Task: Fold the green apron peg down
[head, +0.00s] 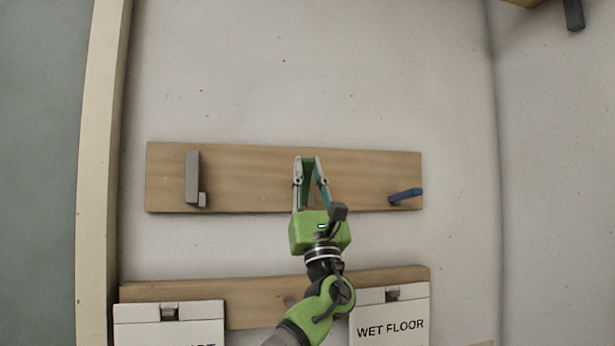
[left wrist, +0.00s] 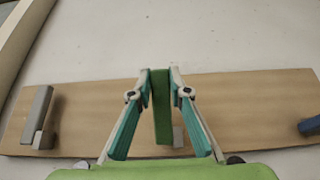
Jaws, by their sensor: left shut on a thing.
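The green apron peg (left wrist: 161,105) stands upright against the upper wooden rail (left wrist: 245,100), its grey mount (left wrist: 178,137) low beside it. In the head view the peg is mostly hidden by my gripper in the middle of the rail (head: 250,180). My left gripper (head: 309,160) is shut on the green peg, with its fingertips on either side near the top of the peg; they also show in the left wrist view (left wrist: 161,76). My right gripper is not in view.
A grey peg (head: 193,178) stands upright at the rail's left, and a blue peg (head: 405,195) sticks out at its right. Below, a lower rail (head: 255,295) carries white signs, one reading WET FLOOR (head: 390,325). A pale post (head: 100,150) stands left; the wall above is clear.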

